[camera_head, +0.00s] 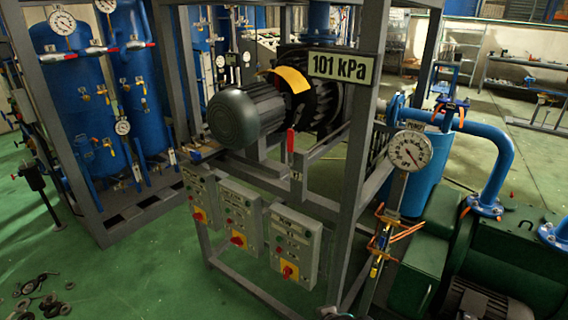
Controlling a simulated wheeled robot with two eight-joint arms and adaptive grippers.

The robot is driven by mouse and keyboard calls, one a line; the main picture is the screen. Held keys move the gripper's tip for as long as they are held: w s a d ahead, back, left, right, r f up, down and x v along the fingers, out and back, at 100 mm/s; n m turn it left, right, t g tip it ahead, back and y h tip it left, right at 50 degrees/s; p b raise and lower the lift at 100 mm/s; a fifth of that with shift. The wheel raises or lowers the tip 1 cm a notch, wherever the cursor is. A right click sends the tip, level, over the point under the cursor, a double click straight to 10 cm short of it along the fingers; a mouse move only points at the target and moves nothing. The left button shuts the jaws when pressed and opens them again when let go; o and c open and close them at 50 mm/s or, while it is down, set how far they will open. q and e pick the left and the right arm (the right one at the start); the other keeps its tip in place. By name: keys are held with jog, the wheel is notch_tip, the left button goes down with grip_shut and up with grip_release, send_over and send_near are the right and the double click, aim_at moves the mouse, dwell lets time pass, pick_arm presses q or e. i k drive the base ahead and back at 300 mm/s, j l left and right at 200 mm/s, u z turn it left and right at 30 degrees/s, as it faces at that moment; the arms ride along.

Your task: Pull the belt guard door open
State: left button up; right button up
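A grey motor (247,112) sits on a grey steel frame in the middle of the view. Right of it is a dark round belt or pulley assembly (328,105) with a yellow curved piece (292,79) at its top left. I cannot tell which part is the belt guard door or how far it stands open. A red upright handle (290,141) shows just below the assembly, in front of the frame. A frame post and the "101 kPa" sign (341,67) hide part of the assembly. Neither of my grippers is in view.
Several switch boxes (240,222) hang on the frame's front. A pressure gauge (409,151) and blue pipe (495,150) stand right, above green machinery (465,260). Blue tanks (75,100) stand left. Green floor (130,270) is open at front left, with small black rings (45,300).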

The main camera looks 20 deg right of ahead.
aim_at(413, 290)
jog(key=z, duration=1.75)
jog(key=i+l+z, duration=0.25)
jog(key=i+z, duration=0.25)
